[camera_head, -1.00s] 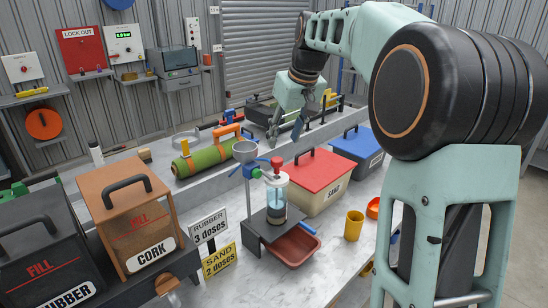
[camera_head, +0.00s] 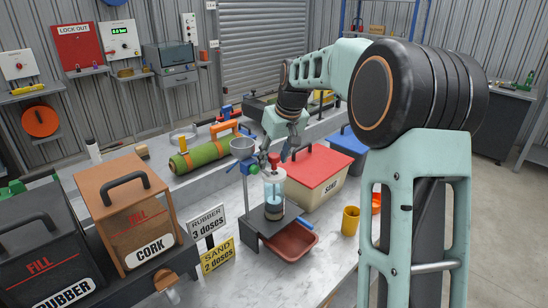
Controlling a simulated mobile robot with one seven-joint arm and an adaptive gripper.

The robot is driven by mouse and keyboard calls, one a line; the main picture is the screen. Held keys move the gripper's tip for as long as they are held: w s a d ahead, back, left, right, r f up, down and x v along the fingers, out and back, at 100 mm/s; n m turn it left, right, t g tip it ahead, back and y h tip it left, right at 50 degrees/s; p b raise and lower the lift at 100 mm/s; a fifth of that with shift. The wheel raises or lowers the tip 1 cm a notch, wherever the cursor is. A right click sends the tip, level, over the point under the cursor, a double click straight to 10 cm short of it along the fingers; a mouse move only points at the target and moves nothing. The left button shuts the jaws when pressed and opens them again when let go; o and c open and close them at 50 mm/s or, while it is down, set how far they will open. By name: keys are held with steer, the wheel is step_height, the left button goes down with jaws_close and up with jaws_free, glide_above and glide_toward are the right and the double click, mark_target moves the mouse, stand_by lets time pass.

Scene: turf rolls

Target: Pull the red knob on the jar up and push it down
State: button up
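The jar (camera_head: 274,196) is a clear cylinder with a pale blue-green upper part and dark material low inside. It stands upright on a dark stand in the middle of the bench. The red knob (camera_head: 274,159) sits on top of it. My gripper (camera_head: 281,152) is just above and behind the knob in the picture, pointing down. Its fingers look spread apart, with nothing seen held. I cannot tell whether a finger touches the knob.
A funnel (camera_head: 243,147) on a post stands close left of the jar. A red-lidded sand box (camera_head: 318,167) is right behind it. A red tray (camera_head: 290,242) and yellow cup (camera_head: 350,220) are in front and right. Cork (camera_head: 128,218) and rubber boxes stand left.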

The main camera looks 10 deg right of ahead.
mark_target(274, 155)
jaws_close()
steer(key=shift+r, duration=0.15)
step_height(274, 155, up, 5)
steer(key=p, duration=0.3)
steer(key=shift+r+p, duration=0.15)
steer(key=shift+p, duration=0.25)
steer(key=shift+w, duration=0.15)
steer(key=shift+o, duration=0.2)
jaws_free()
steer(key=shift+r, duration=0.1)
